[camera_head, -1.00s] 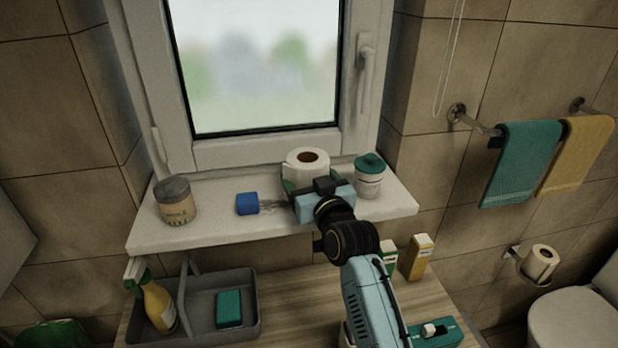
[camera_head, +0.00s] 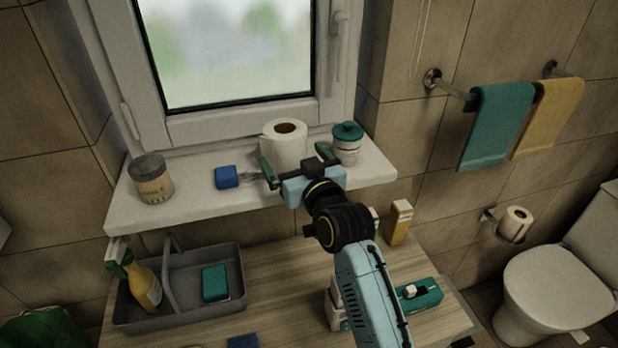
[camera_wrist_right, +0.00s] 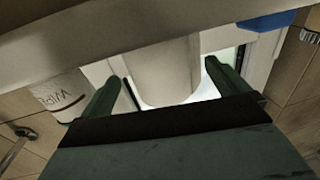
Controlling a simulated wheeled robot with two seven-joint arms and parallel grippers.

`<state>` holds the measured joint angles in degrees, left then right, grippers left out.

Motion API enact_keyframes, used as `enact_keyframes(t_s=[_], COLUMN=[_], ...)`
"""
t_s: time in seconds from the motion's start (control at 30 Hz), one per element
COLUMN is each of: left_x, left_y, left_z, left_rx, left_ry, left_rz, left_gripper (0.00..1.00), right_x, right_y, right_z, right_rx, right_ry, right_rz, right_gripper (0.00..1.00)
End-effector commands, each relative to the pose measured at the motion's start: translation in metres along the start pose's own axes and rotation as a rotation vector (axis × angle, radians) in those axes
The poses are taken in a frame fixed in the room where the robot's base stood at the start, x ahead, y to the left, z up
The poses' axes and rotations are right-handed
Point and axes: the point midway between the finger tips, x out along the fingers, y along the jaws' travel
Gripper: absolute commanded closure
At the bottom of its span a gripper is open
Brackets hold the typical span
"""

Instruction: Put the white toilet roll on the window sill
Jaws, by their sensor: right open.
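The white toilet roll (camera_head: 284,146) stands upright on the window sill (camera_head: 196,205), between a blue block and a white jar. It also shows in the right wrist view (camera_wrist_right: 165,72), between and beyond the fingers. My right gripper (camera_head: 294,167) is open in front of the roll, with its green fingers spread apart and pointing toward it. In the right wrist view the open fingers (camera_wrist_right: 165,98) have a gap around the roll's near side. My left gripper is in neither view.
On the sill are a lidded jar (camera_head: 151,180), a blue block (camera_head: 227,177) and a teal-lidded white jar (camera_head: 347,145) close right of the roll. Below, a grey caddy (camera_head: 238,262) stands on the wooden counter (camera_head: 283,262). The window (camera_head: 225,55) is behind the sill.

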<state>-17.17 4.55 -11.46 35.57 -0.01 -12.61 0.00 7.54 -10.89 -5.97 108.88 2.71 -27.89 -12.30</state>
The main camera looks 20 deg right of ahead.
Motion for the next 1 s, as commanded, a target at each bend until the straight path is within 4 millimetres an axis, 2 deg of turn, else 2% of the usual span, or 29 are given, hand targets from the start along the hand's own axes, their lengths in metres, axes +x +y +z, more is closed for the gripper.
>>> enact_keyframes(t_s=[0.03,0.2,0.4,0.6,1.0], left_x=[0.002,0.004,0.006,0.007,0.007], left_y=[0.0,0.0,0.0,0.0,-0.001], left_z=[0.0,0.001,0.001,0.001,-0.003], left_rx=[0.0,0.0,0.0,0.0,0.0], left_ry=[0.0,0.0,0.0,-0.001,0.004], left_rz=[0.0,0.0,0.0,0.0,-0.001], left_gripper=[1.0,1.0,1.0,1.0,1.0], right_x=[-0.012,-0.044,-0.07,-0.078,-0.08], right_y=[0.0,0.0,0.0,-0.001,0.0], right_z=[0.002,0.002,0.001,0.0,0.004], right_rx=[-0.001,-0.001,-0.002,-0.001,-0.001], right_ry=[-0.001,-0.001,-0.001,0.0,-0.018], right_rz=[0.0,0.0,-0.001,-0.001,-0.002], right_gripper=[0.01,0.01,0.01,0.01,0.01])
